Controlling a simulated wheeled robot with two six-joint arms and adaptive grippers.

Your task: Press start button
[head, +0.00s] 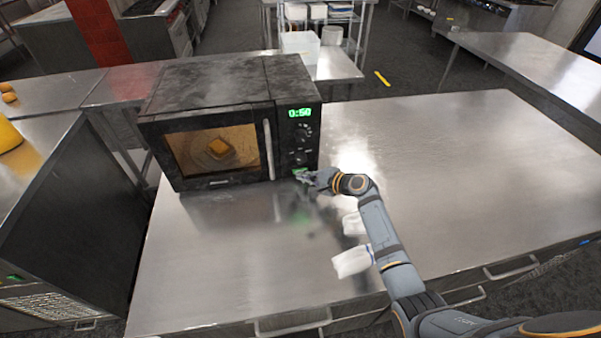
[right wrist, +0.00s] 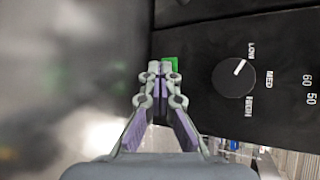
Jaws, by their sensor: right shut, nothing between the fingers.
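A dark microwave (head: 215,85) stands on the steel table with its door shut. Its window is lit, and a yellowish item (head: 221,151) shows inside. The green display (head: 300,113) reads 0:50. My right gripper (head: 304,177) is shut and empty, at the lower part of the control panel (head: 298,140). In the right wrist view its closed fingertips (right wrist: 160,68) overlap the edge of a green button (right wrist: 171,62), partly hidden behind them. I cannot tell whether they touch it. A black dial (right wrist: 233,78) marked LOW, MED and HIGH is beside it. My left gripper is not in view.
White packets (head: 352,261) lie on the steel table (head: 440,150) beside and under my right arm. Another counter (head: 530,65) stands at the back right.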

